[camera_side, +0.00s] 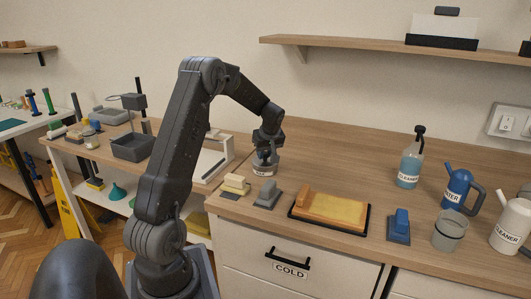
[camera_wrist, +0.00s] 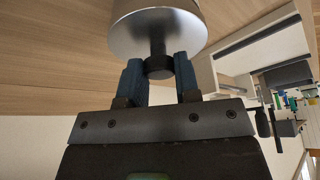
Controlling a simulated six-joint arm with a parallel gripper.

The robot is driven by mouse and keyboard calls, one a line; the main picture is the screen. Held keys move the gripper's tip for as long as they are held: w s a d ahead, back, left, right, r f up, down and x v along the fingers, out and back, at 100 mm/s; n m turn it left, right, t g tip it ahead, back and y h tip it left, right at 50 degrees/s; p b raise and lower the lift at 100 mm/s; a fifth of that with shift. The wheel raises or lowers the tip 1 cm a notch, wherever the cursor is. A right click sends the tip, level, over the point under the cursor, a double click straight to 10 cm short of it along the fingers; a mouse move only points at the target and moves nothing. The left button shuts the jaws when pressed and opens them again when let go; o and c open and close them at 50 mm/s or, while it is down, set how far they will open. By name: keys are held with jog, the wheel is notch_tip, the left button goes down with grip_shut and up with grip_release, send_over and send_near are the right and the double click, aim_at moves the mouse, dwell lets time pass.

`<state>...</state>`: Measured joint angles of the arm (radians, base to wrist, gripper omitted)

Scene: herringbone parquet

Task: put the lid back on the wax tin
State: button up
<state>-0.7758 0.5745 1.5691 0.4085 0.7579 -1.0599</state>
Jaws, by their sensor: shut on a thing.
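The wax tin (camera_side: 264,170) is a small grey round tin with a pale label, upright on the wooden counter near its left end. My gripper (camera_side: 266,148) points down directly above it. In the wrist view, my gripper's blue fingers (camera_wrist: 158,62) are shut on the dark knob of the silver round lid (camera_wrist: 150,38). The lid lies at the tin's top, and a grey round side shows beyond its edge. The fingers hide the lid in the side view, so I cannot tell whether it is fully seated.
Near the tin are a yellow block (camera_side: 236,184), a grey block (camera_side: 268,194) and a tray with a yellow-orange pad (camera_side: 332,208). A blue-topped block (camera_side: 400,225), cleaner bottle (camera_side: 410,165) and blue can (camera_side: 457,187) stand right. The counter behind the tray is clear.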

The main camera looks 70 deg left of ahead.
jog(key=o, duration=1)
jog(key=shift+c, duration=0.2)
jog(key=shift+o, duration=0.5)
jog(key=o, duration=0.4)
jog(key=shift+r, duration=0.1)
jog(key=shift+r, duration=3.45)
